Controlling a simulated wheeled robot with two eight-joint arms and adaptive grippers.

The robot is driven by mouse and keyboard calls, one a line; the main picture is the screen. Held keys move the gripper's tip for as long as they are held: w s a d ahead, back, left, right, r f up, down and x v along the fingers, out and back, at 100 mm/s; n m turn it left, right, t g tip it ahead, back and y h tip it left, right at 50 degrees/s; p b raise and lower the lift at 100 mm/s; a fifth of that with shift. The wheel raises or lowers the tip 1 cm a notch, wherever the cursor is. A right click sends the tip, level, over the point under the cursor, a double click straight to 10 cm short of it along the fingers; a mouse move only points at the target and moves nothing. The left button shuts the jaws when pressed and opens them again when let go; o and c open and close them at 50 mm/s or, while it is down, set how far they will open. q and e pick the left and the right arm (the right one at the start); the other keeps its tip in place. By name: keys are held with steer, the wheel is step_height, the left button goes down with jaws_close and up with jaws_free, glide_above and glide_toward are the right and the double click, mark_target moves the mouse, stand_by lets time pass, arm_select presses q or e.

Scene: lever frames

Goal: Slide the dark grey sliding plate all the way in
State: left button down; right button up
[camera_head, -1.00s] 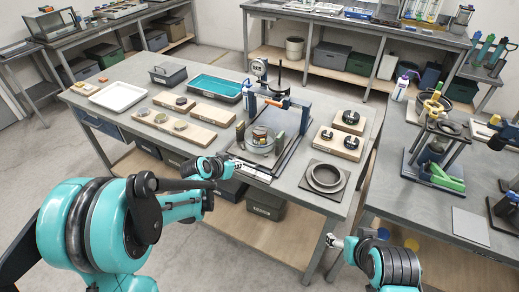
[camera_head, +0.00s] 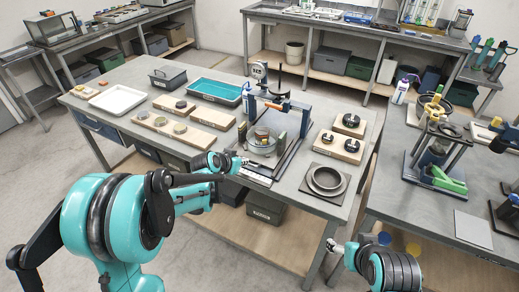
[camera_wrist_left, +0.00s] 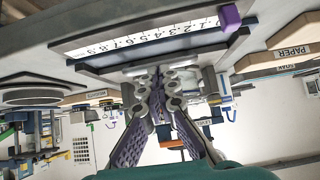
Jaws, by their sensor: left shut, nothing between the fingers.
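A blue-framed press (camera_head: 305,118) stands on the middle bench, with a round glass dish (camera_head: 262,143) in it. The dark grey sliding plate (camera_head: 260,169) appears to be the low dark piece at its front, partly hidden by my left arm. In the left wrist view a dark grey edge (camera_wrist_left: 105,73) runs under a white number scale (camera_wrist_left: 140,37) with a purple marker (camera_wrist_left: 230,17). My left gripper (camera_head: 238,165) is shut and empty at the plate's front; its fingertips (camera_wrist_left: 157,72) are close to the dark edge, contact unclear. My right gripper (camera_head: 333,244) is low, off the bench; its jaws are too small to judge.
Right of the press are a dark ring on a square plate (camera_head: 309,180) and wooden blocks with dark discs (camera_head: 338,146). Left are more wooden blocks (camera_head: 172,127), a white tray (camera_head: 118,99) and a teal tray (camera_head: 213,91). Another bench (camera_head: 445,214) stands at the right.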

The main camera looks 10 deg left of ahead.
mark_target(255, 148)
arm_select(q)
steer(key=shift+w+d, duration=0.5)
steer(key=shift+w, duration=0.8)
steer(key=shift+w+d, duration=0.45)
steer(key=shift+w, duration=0.85)
steer(key=shift+w+d, duration=0.5)
steer(key=shift+w, duration=0.8)
steer(key=shift+w+d, duration=0.35)
steer(key=shift+w, duration=0.7)
steer(key=shift+w+d, duration=0.4)
steer(key=shift+w, duration=0.7)
steer(key=shift+w+d, duration=0.35)
steer(key=shift+w, duration=0.7)
steer(key=shift+s+a+r+p, duration=0.3)
steer(key=shift+s+r, duration=0.2)
steer(key=shift+s, duration=0.45)
steer(key=shift+s+a+r+p, duration=0.15)
steer(key=shift+s+a+r, duration=0.3)
steer(key=shift+s, duration=0.55)
steer(key=shift+s+a+r+p, duration=0.3)
steer(key=shift+s+r, duration=0.25)
steer(key=shift+s, duration=0.4)
